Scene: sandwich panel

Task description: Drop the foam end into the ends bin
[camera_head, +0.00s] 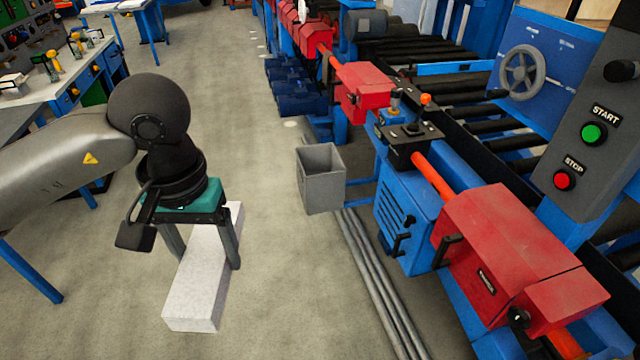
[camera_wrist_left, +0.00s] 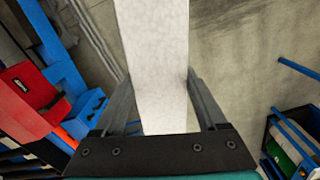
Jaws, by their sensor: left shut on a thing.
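The foam end is a long white block (camera_head: 200,285). My left gripper (camera_head: 204,260) is shut on it, with one finger on each side. In the left wrist view the foam end (camera_wrist_left: 155,50) runs up between the two fingers (camera_wrist_left: 160,100) and out of the top of the picture. The grey bin (camera_head: 321,180), open at the top, is to the right of the gripper, beside the blue machine. The foam end is apart from the bin, with a gap between them. My right gripper is not in view.
The blue machine with red covers (camera_head: 515,255) fills the right side. Its control panel has a green START button (camera_head: 594,134) and a red STOP button (camera_head: 564,180). Grey pipes (camera_head: 370,280) run along the floor below. A workbench (camera_head: 60,85) stands at the left. The floor between is clear.

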